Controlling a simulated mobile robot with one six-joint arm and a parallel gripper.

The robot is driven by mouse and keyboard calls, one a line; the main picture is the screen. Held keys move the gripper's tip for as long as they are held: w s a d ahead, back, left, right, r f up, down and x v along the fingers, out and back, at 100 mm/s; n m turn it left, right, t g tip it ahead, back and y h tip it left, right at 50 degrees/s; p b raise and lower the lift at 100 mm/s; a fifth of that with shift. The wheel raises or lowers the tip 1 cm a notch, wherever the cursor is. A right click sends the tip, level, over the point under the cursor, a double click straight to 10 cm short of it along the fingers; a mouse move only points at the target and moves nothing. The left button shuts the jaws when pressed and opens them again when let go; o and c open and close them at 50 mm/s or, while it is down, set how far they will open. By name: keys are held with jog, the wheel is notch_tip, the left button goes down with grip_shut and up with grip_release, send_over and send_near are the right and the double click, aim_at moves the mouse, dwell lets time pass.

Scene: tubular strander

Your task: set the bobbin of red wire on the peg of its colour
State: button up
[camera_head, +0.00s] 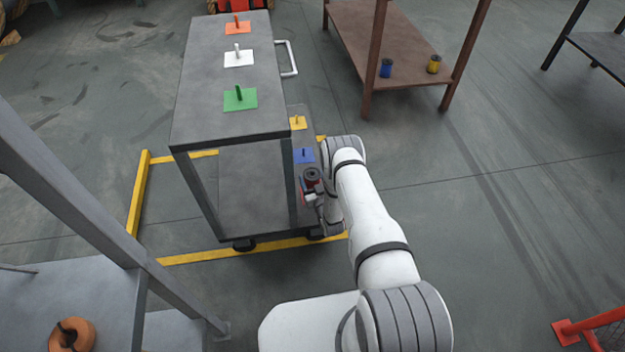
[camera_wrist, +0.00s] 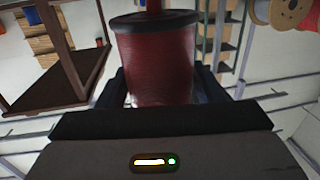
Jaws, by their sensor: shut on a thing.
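The bobbin of red wire (camera_wrist: 155,68), with a black flange, is upright between the fingers of my gripper (camera_wrist: 160,90) in the wrist view. In the head view the bobbin (camera_head: 312,174) shows its dark top beside the right side of the grey cart (camera_head: 205,110), and my gripper (camera_head: 314,190) is shut on it. The orange-red plate with its peg (camera_head: 238,27) is at the far end of the cart's top, well away from my gripper. The bobbin's underside is hidden.
The cart top also bears a white peg plate (camera_head: 239,59) and a green one (camera_head: 240,99). Yellow (camera_head: 298,123) and blue (camera_head: 303,155) peg plates are lower down. A brown rack (camera_head: 390,40) holds blue and yellow bobbins. An orange coil (camera_head: 72,335) lies at lower left.

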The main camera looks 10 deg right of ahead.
jog(key=shift+f, duration=0.15)
jog(key=o, duration=1.4)
jog(key=s+d+p, duration=0.1)
jog(key=s, duration=0.6)
jog(key=shift+s, duration=0.35)
jog(key=shift+d, duration=0.1)
